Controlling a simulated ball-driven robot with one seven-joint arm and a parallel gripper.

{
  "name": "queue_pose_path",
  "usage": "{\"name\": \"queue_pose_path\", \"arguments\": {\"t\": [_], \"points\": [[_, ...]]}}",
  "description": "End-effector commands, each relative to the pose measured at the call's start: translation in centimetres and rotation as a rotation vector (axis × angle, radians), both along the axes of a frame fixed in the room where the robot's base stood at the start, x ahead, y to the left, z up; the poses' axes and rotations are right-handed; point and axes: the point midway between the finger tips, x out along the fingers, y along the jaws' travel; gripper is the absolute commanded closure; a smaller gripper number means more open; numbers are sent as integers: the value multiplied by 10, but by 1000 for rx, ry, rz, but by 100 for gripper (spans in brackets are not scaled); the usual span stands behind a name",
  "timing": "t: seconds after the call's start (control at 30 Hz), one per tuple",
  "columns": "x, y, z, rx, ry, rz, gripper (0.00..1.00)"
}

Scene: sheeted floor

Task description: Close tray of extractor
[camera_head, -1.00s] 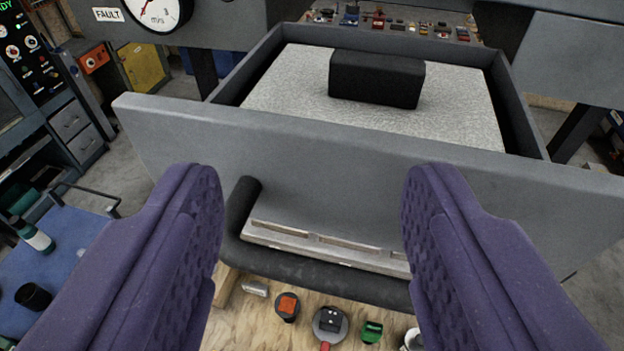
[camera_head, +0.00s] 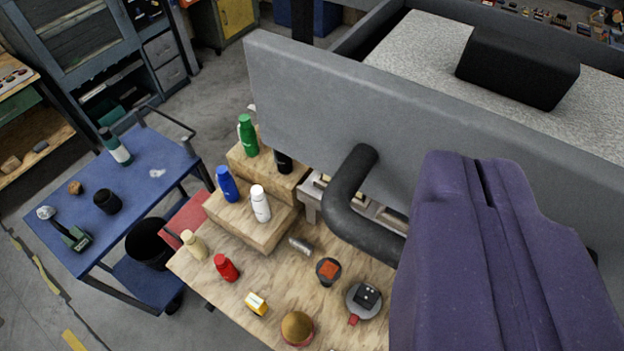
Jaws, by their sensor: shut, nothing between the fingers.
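The extractor's tray (camera_head: 400,110) is a grey drawer with a tall flat front panel, and it is pulled out. Inside it lies a light speckled surface with a black block (camera_head: 518,68) on it. A thick black bent handle (camera_head: 350,195) sticks out of the front panel. My gripper (camera_head: 468,170) has purple padded fingers pressed together, with nothing between them. It is in front of the panel, to the right of the handle's visible bend, and hides the rest of the handle. I cannot tell whether the fingers touch the panel.
Below the tray is a wooden table (camera_head: 225,300) with bottles, a red-and-black item and other small things. Cabinets (camera_head: 165,60) stand behind. Bare concrete floor (camera_head: 215,85) lies between them.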

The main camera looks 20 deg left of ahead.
Motion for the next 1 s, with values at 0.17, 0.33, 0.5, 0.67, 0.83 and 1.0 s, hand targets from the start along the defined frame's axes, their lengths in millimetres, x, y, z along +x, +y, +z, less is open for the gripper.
{"name": "queue_pose_path", "arguments": {"t": [0.17, 0.33, 0.5, 0.67, 0.83, 1.0], "points": [[-1, 22, 22, -269, 211, 213, 100], [-15, 45, 22, -532, 384, 507, 100], [-30, 59, 18, -678, 459, 719, 100], [-32, 63, 7, -714, 474, 779, 100], [-19, 69, -14, -714, 476, 779, 100], [2, 78, -43, -715, 477, 778, 100]]}}
